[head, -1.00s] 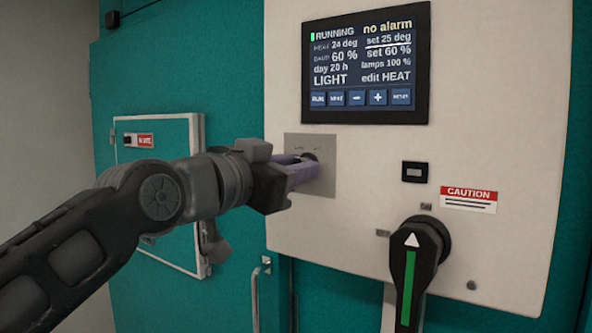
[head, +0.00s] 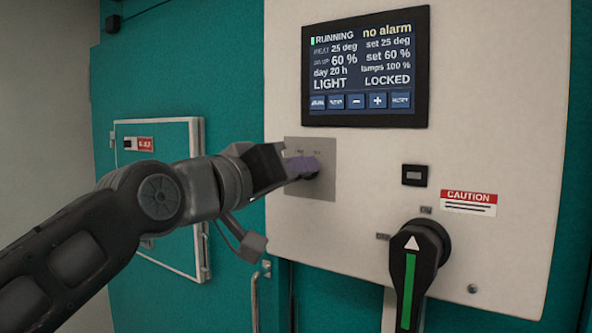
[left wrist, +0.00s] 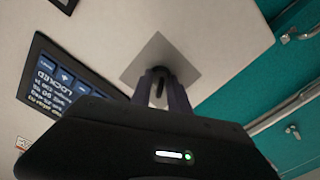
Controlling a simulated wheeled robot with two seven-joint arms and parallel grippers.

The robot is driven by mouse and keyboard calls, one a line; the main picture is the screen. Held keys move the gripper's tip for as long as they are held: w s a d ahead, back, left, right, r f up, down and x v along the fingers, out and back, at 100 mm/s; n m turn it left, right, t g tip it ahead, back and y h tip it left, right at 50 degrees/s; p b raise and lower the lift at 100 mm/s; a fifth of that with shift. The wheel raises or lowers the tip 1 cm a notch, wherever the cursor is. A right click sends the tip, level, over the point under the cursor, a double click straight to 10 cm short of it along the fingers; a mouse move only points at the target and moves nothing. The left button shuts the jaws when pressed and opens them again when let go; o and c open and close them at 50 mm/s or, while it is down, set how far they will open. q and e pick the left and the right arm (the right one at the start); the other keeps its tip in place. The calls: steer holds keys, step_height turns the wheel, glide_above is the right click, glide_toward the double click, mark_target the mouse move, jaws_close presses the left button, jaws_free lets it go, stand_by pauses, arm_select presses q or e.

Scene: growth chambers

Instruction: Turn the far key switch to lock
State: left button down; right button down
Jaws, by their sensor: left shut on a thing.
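The key switch sits on a grey square plate (head: 325,185) on the pale control panel. My left gripper (head: 303,168) is at this plate, with its purple fingers shut on the key (left wrist: 158,88). The fingers hide most of the key in the head view. In the left wrist view the grey plate (left wrist: 160,57) lies straight ahead of the fingers, with the dark key between them. The display (head: 366,66) above reads RUNNING, no alarm and LOCKED. My right gripper is not in view.
A large black rotary handle (head: 418,255) with a green stripe is at the lower right of the panel. A small black module (head: 415,175) and a caution label (head: 468,203) are above it. A white-framed hatch (head: 160,180) is on the teal wall behind my left arm.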

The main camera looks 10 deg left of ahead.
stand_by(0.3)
arm_select(q)
steer(key=c, duration=1.6)
jaws_free()
steer(key=shift+s, duration=0.1)
steer(key=shift+s+a+b, duration=0.15)
steer(key=shift+s+b, duration=0.15)
steer(key=b+v, duration=0.2)
steer(key=v, duration=0.5)
